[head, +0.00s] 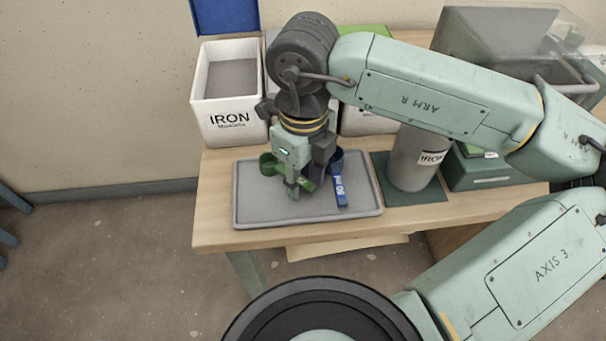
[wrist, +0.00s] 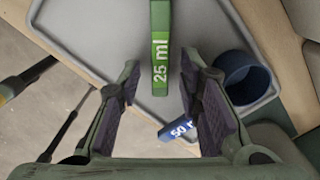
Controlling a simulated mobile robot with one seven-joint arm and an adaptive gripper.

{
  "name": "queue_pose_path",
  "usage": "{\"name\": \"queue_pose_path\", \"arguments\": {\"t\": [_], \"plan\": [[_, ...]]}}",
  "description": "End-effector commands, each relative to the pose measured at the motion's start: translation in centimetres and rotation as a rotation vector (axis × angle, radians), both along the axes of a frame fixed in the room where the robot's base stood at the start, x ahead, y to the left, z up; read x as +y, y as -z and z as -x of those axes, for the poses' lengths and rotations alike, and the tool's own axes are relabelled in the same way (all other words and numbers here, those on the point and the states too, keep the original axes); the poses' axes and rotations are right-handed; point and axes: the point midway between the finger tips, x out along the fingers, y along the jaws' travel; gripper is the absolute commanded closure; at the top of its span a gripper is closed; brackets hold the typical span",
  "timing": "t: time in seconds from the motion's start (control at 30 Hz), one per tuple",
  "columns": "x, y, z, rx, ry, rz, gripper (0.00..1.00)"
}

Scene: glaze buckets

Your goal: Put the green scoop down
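The green scoop shows its cup (head: 269,164) at the left of my gripper in the head view. In the wrist view its handle (wrist: 160,45), marked "25 ml", points down the picture between my fingertips, with a gap on both sides. The scoop appears to lie on the grey tray (head: 250,213); its exact height is hard to judge. My gripper (head: 305,185) is low over the tray and open; its spread fingers also show in the wrist view (wrist: 160,75). The gripper partly hides the scoop in the head view, and the cup is outside the wrist view.
A blue scoop (head: 341,190), marked "50 ml", lies on the tray close to my gripper's right; its cup (wrist: 243,78) is beside my right finger. A grey IRON container (head: 410,165) stands right of the tray. A white IRON bin (head: 228,115) stands behind. The tray's front left is clear.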

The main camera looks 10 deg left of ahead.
Motion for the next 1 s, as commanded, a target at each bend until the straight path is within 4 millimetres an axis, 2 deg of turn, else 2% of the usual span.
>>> {"name": "queue_pose_path", "arguments": {"t": [0.3, 0.5, 0.7, 1.0], "plan": [[0.0, -6.6, -0.1, -0.006, 0.001, -0.001, 0.68], [0.0, -10.2, 0.0, -0.004, 0.001, 0.0, 0.68], [0.0, -11.7, 0.0, -0.002, -0.001, 0.0, 0.68], [0.0, -11.8, 0.0, -0.002, -0.001, 0.0, 0.68]]}}
